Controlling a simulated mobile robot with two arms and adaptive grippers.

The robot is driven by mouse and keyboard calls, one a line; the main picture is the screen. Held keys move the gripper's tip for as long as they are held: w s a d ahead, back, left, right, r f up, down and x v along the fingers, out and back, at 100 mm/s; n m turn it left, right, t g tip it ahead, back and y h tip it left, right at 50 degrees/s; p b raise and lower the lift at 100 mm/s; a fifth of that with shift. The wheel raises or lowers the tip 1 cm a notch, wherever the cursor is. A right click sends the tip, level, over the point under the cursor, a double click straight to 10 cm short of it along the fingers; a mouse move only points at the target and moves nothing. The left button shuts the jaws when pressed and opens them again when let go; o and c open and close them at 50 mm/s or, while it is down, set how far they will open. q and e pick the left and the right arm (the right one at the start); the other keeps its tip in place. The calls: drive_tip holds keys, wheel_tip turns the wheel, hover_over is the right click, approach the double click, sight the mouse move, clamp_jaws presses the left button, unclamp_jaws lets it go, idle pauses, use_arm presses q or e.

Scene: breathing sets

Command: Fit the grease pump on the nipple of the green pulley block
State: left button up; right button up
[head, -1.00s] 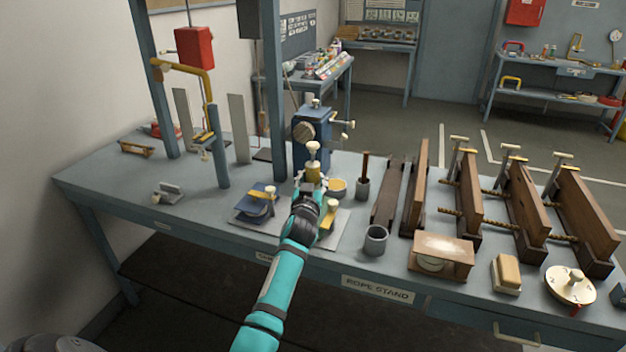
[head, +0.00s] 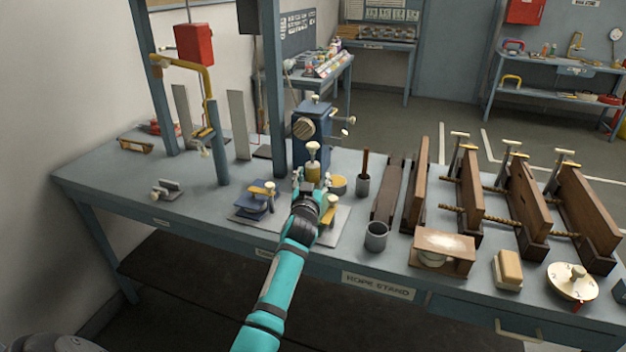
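The grease pump (head: 313,172) has a yellow body and a pale round knob on top. It stands upright in the middle of the bench, in line with my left gripper (head: 311,183). The fingers show apart on either side of the pump, with a gap to its body; the fingertips' depth relative to it is hard to judge. A pulley block with a yellow lever and pale knob (head: 331,206) sits just right of the gripper, mostly hidden by it; I cannot make out its green colour or nipple. A blue pulley block (head: 256,198) sits to the left. My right gripper is out of view.
Both blocks rest on a grey plate (head: 340,233). A yellow dish (head: 337,185), a grey cup (head: 376,236) and a holder with a brown stick (head: 363,185) stand to the right. A blue post (head: 274,100) and blue machine (head: 311,132) rise behind.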

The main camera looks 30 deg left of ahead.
use_arm(q)
drive_tip(key=shift+f, duration=0.2)
drive_tip(key=shift+s+d, duration=0.2)
drive_tip(key=shift+s, duration=0.25)
drive_tip(key=v, duration=1.1)
